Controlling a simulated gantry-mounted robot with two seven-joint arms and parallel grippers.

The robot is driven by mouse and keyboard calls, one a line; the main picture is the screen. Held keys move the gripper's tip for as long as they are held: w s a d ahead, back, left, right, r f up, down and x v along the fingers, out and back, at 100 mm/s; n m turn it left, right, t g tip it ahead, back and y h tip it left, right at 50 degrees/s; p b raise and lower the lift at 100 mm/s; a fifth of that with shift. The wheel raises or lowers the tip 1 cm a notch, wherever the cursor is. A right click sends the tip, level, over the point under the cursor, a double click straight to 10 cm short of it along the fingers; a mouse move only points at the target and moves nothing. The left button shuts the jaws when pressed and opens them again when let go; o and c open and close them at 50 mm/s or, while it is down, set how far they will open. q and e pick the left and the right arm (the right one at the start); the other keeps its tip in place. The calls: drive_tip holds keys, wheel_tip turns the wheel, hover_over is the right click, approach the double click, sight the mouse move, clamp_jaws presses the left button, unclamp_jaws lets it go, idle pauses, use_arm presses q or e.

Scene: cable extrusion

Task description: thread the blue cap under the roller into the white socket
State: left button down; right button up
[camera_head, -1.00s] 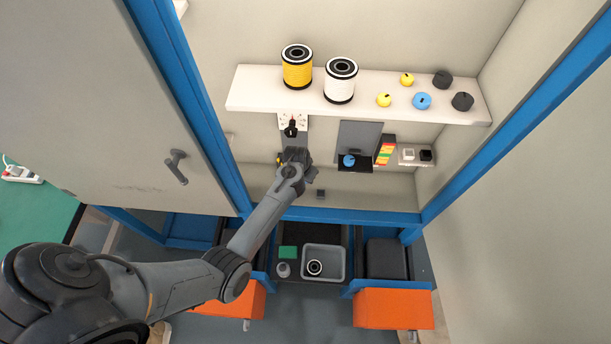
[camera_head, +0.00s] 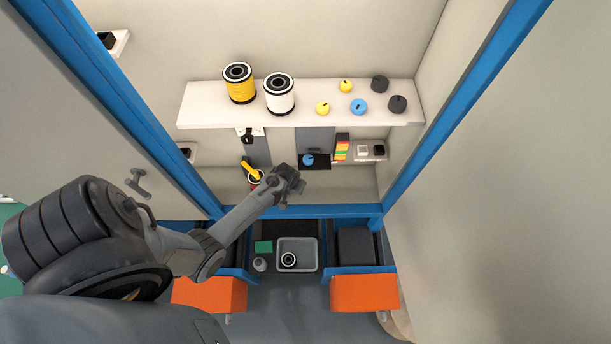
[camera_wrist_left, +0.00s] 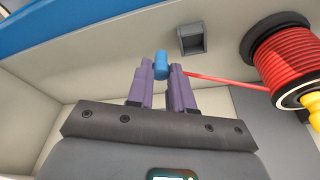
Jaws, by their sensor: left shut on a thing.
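My left gripper (camera_wrist_left: 161,76) is shut on the blue cap (camera_wrist_left: 161,63), which sticks up between its purple fingertips in the left wrist view. A red cable runs from the cap to the red spool (camera_wrist_left: 285,55) at the right. In the head view my left gripper (camera_head: 296,181) is right of the red spool (camera_head: 255,179) with its yellow part, inside the cabinet; the cap is not discernible there. I cannot identify the roller or the white socket with certainty. My right gripper is not in view.
A white shelf (camera_head: 200,118) above carries yellow and white spools and several knobs. A dark panel with a blue knob (camera_head: 308,159), a coloured stack (camera_head: 342,147) and a white square part (camera_head: 363,150) are behind. A grey tray (camera_head: 311,246) lies below.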

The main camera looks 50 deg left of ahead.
use_arm(q)
drive_tip(key=shift+w+d+f, duration=0.1)
drive_tip(key=shift+w+d, duration=0.15)
drive_tip(key=shift+w+d+f+b, duration=0.1)
drive_tip(key=shift+w+d+b, duration=0.3)
drive_tip(key=shift+w+b, duration=0.2)
drive_tip(key=w+d+b, duration=0.2)
drive_tip(key=w, duration=0.1)
drive_tip(key=w+d+b, duration=0.2)
drive_tip(key=w, duration=0.1)
drive_tip(key=w+d+b, duration=0.2)
drive_tip(key=w+b, duration=0.1)
drive_tip(key=shift+w+d, duration=0.1)
drive_tip(key=shift+d, duration=0.2)
drive_tip(key=shift+w+d+b, duration=0.5)
drive_tip(key=shift+w+d, duration=0.05)
drive_tip(key=shift+w, duration=0.15)
drive_tip(key=shift+r, duration=0.2)
